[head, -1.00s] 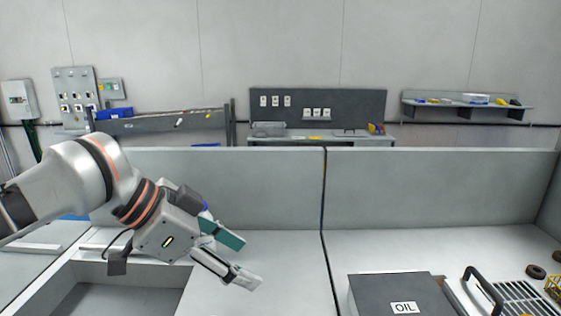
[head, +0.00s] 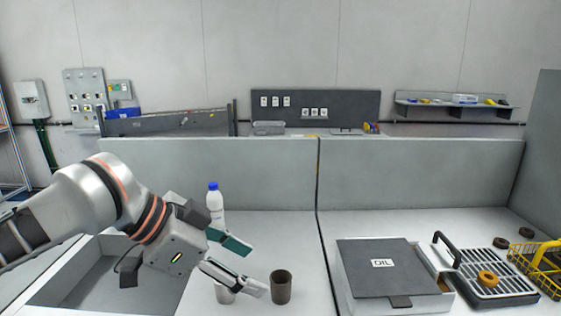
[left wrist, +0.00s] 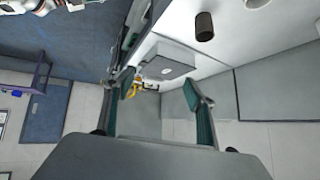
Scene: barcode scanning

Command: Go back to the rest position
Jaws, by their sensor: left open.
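My left gripper (head: 249,266) is in the head view, coming in from the left above the white worktop. Its two fingers are spread apart with nothing between them; they also show apart in the left wrist view (left wrist: 160,92). A white bottle with a blue cap (head: 214,204) stands upright behind the gripper, its lower part partly hidden. A brown cup (head: 281,288) stands to the right of the lower fingertip and also shows in the left wrist view (left wrist: 204,27). A white cup (head: 224,295) is mostly hidden under the lower finger. My right gripper is not in view.
A white box with a dark OIL lid (head: 370,255) sits right of the divider. Beside it are a metal grate tray (head: 500,289) with an orange ring (head: 488,279), dark rings (head: 475,243) and a yellow basket (head: 545,264). A sunken bin (head: 75,285) lies left. A low partition (head: 420,172) runs behind.

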